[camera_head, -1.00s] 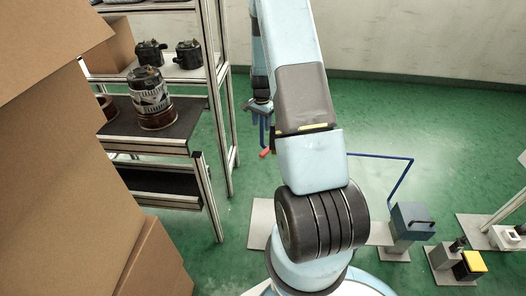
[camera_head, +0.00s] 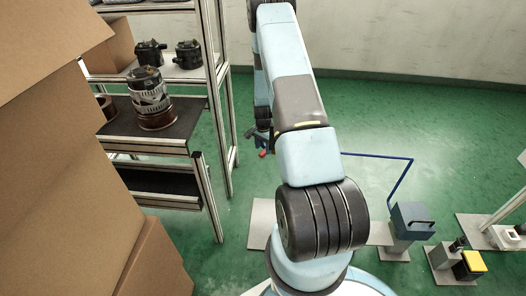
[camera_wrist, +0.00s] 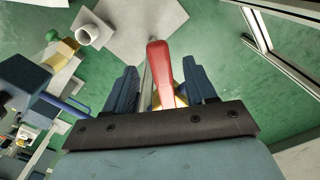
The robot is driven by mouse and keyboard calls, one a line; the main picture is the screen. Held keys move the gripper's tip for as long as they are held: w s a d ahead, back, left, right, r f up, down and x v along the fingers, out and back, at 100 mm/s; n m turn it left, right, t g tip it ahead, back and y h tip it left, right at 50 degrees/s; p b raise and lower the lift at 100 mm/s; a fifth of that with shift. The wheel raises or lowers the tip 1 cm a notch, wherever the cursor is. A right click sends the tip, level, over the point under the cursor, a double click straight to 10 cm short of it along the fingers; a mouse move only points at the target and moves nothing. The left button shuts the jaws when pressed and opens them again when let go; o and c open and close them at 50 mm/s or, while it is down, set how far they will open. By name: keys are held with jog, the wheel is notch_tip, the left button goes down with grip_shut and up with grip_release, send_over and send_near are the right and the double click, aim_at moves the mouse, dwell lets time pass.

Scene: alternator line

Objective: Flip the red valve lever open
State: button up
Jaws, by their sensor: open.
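The red valve lever (camera_wrist: 160,72) stands up between the two blue fingers of my gripper (camera_wrist: 159,75) in the wrist view. The fingers are open, one on each side, with gaps showing between them and the lever. Part of a brass valve body (camera_wrist: 180,101) shows at the base of the lever, mostly hidden by my gripper's dark front plate. In the head view, the lever's red tip (camera_head: 263,154) shows just below my gripper (camera_head: 261,141), small and partly hidden.
A metal shelf rack (camera_head: 212,120) with alternator parts stands left of my arm; its posts also show in the wrist view (camera_wrist: 285,62). Cardboard boxes (camera_head: 60,170) fill the left. A blue pipe (camera_head: 378,156) and a blue-grey box (camera_head: 411,222) are at right. Green floor is open behind.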

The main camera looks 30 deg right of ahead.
jog(key=shift+f, duration=1.35)
grip_shut()
